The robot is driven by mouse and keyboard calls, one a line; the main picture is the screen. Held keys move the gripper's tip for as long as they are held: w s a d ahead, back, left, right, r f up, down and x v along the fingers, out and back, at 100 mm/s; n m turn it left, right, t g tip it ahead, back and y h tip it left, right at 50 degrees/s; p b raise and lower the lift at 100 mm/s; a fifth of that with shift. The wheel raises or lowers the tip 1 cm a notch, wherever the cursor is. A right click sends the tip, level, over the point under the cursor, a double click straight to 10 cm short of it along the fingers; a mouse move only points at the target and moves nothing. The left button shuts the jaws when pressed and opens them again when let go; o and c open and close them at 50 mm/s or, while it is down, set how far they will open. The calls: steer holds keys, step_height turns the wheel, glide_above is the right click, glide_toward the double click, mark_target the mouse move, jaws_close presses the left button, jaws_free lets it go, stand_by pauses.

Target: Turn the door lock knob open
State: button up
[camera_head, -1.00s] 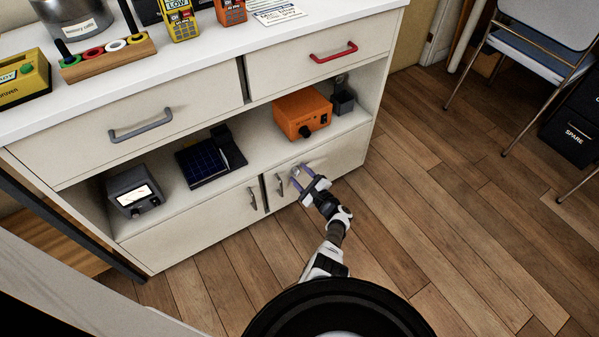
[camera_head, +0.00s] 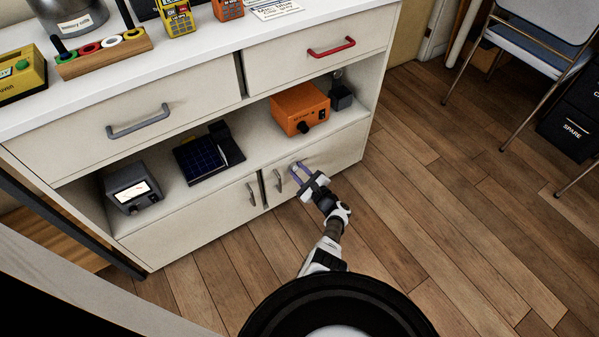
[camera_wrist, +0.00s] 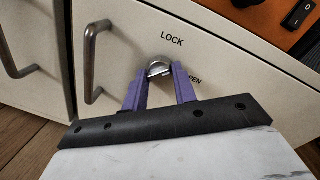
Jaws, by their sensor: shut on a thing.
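The lock knob (camera_wrist: 159,68) is a small round silver knob on the right lower cabinet door (camera_head: 325,160). In the wrist view the word LOCK is printed above it, and a partly hidden word ending in "PEN" is at its lower right. My gripper (camera_wrist: 160,85) has purple fingers, one on each side of the knob, shut on it. The fingertips cover the knob's sides. In the head view my gripper (camera_head: 297,172) reaches the door's front, and the knob is too small to make out clearly. The door is shut.
Grey bar handles stand on the right door (camera_head: 278,181) and left door (camera_head: 252,194), just left of my gripper. The open shelf above holds an orange box (camera_head: 301,108), a solar panel (camera_head: 208,153) and a meter (camera_head: 133,189). Wooden floor in front is clear.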

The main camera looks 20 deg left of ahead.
steer(key=m, duration=0.9)
steer(key=shift+t, duration=0.4)
steer(key=shift+m, duration=0.3)
steer(key=o, duration=0.9)
steer(key=shift+o, duration=0.2)
steer(key=shift+s+d+f, duration=0.1)
